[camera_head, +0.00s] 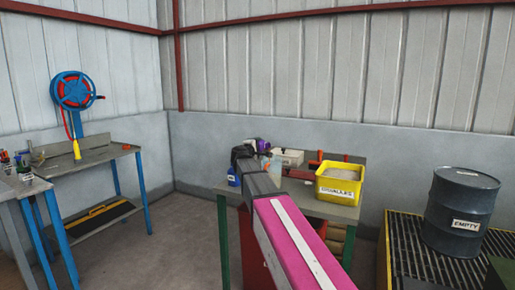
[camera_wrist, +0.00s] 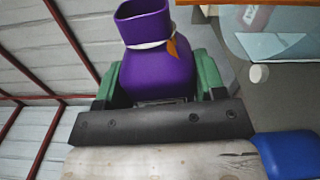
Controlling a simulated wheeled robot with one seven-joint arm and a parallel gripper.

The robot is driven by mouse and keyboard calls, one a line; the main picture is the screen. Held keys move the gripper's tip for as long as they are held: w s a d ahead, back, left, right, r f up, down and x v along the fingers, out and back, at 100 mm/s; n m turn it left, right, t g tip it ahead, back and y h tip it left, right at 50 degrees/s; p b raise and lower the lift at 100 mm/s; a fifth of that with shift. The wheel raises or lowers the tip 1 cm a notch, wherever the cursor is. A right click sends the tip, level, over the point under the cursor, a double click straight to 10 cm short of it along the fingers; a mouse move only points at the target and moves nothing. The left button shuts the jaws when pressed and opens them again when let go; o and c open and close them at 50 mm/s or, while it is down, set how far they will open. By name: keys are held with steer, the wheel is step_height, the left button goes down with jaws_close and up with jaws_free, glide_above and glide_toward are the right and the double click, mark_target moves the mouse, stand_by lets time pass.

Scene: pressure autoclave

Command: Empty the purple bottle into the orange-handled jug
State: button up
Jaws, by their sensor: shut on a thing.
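My gripper (camera_wrist: 158,82), with green fingers, is shut on the purple bottle (camera_wrist: 158,72). The bottle has a square open neck with a white band and an orange tag. In the head view the bottle (camera_head: 263,145) is above the bench, beyond my dark wrist. The wrist view is rolled, with the wall left and the bench right, so the bottle looks tipped well over. A clear vessel (camera_wrist: 275,45) stands beside its mouth in the wrist view; it may be the jug. An orange strip (camera_wrist: 212,3) shows near it. I cannot see liquid flowing.
On the green-legged bench (camera_head: 335,209) are a blue bottle (camera_head: 232,178), a white box (camera_head: 288,157) and a yellow bin (camera_head: 341,184). A blue object (camera_wrist: 290,155) is close to my gripper. A dark drum (camera_head: 460,210) stands right; a workbench (camera_head: 85,160) stands left.

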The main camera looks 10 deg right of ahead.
steer(key=shift+d+m, duration=0.1)
steer(key=shift+m, duration=0.6)
stand_by(1.6)
steer(key=shift+f, duration=0.1)
steer(key=shift+r+n, duration=0.4)
steer(key=shift+n, duration=0.8)
steer(key=n, duration=0.1)
steer(key=r+n, duration=0.1)
steer(key=n, duration=0.2)
steer(key=shift+r, duration=0.25)
steer(key=n, duration=0.3)
steer(key=shift+s+d+r, duration=0.25)
steer(key=shift+r, duration=0.05)
steer(key=shift+s+d+n, duration=0.2)
steer(key=shift+d+n, duration=0.05)
steer(key=shift+n, duration=2.15)
steer(key=shift+w+a+f+n, duration=0.1)
steer(key=shift+w+a+n, duration=0.25)
steer(key=shift+n, duration=0.4)
steer(key=shift+w+a+f+n, duration=0.1)
steer(key=shift+w+a+n, duration=0.15)
steer(key=shift+a+n, duration=0.35)
steer(key=shift+d, duration=0.15)
